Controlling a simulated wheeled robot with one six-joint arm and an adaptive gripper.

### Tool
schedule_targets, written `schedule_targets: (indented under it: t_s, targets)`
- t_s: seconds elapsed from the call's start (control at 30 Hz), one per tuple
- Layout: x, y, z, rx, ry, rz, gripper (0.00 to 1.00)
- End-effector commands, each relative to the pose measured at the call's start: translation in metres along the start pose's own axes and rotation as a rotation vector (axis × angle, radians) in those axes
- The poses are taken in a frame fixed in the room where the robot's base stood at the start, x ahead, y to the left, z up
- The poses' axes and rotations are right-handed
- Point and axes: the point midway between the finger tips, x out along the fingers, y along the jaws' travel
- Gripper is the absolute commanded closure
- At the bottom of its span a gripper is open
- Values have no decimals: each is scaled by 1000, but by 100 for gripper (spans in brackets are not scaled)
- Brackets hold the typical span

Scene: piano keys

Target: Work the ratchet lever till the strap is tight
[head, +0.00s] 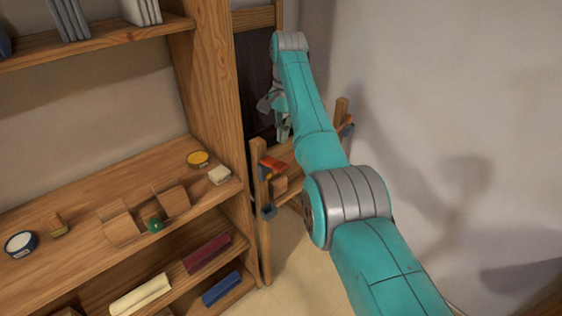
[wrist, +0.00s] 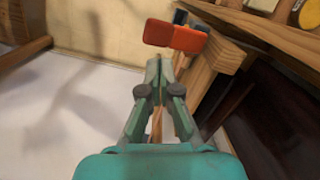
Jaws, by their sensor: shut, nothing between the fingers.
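An orange-red lever (head: 273,164) sits on a wooden frame between the shelf unit and the wall. The lever also shows in the wrist view (wrist: 175,37), just beyond my fingertips and apart from them in the picture. My gripper (wrist: 160,72) is shut and empty, pointing towards the lever. In the head view my gripper (head: 282,131) hangs above the frame, partly hidden by my arm. I cannot make out the strap clearly.
A wooden shelf unit (head: 215,95) stands to the left, holding a yellow-lidded tin (head: 198,159), wooden blocks and books. The frame's near post (head: 262,225) stands close to its edge. A pale wall (head: 450,100) is at the right. The far post (head: 341,112) stands behind my arm.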

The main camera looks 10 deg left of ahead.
Motion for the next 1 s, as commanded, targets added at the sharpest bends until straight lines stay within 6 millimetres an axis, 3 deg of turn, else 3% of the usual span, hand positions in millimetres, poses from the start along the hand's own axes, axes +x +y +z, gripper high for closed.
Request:
schedule_targets:
  t_s: [0.27, 0.7, 1.0]
  targets:
    - [8, 0, 0, 0, 0, 0, 100]
    - [56, 0, 0, 0, 0, 0, 100]
    - [70, 0, 0, 0, 1, 0, 100]
